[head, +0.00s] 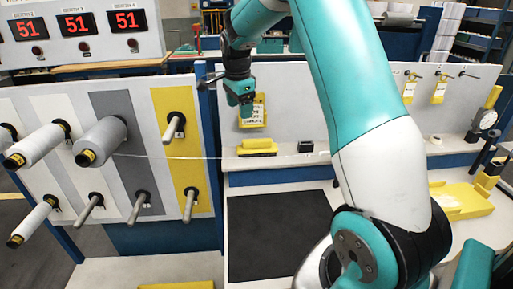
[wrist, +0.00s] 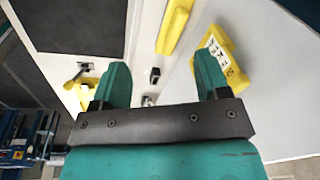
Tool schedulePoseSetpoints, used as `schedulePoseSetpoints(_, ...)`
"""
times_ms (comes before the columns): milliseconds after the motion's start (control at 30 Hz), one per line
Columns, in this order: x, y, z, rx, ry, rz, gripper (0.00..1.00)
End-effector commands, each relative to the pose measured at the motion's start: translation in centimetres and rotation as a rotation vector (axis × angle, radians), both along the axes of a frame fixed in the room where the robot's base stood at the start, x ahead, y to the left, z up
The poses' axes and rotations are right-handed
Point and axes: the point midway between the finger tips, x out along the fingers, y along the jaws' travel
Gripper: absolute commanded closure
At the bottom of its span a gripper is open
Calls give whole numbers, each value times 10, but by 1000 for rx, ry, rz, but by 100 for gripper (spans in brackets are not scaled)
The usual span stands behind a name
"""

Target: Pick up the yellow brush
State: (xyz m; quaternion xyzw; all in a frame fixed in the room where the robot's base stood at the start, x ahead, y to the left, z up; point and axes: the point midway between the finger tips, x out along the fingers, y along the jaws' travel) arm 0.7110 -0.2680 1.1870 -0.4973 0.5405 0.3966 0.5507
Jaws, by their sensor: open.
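The yellow brush (head: 257,146) lies lengthwise on the pale ledge at the foot of the back panel in the head view. In the wrist view a long yellow piece that looks like its back (wrist: 174,28) shows above and between my fingers. My gripper (head: 243,105) hangs above the brush in the head view, in front of a yellow tag on the panel. In the wrist view my gripper (wrist: 162,76) has its two green fingers spread apart with nothing between them. The gripper and brush do not touch.
A yellow printed tag (head: 260,112) hangs behind my gripper; it shows near the right finger in the wrist view (wrist: 222,55). A small dark block (head: 306,147) sits right of the brush. Thread spools (head: 101,141) stick out at left. A black mat (head: 277,235) lies clear below.

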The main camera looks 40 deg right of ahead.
Motion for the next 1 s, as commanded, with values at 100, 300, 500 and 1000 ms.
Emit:
schedulePoseSetpoints(100, 9, -48, -15, -16, -5, -262, 31)
schedulePoseSetpoints(300, 12, -71, -36, -25, -7, -394, 31)
schedulePoseSetpoints(500, 15, -75, -79, -24, -5, -388, 31)
schedulePoseSetpoints(1000, 20, -85, -145, -25, -11, -385, 31)
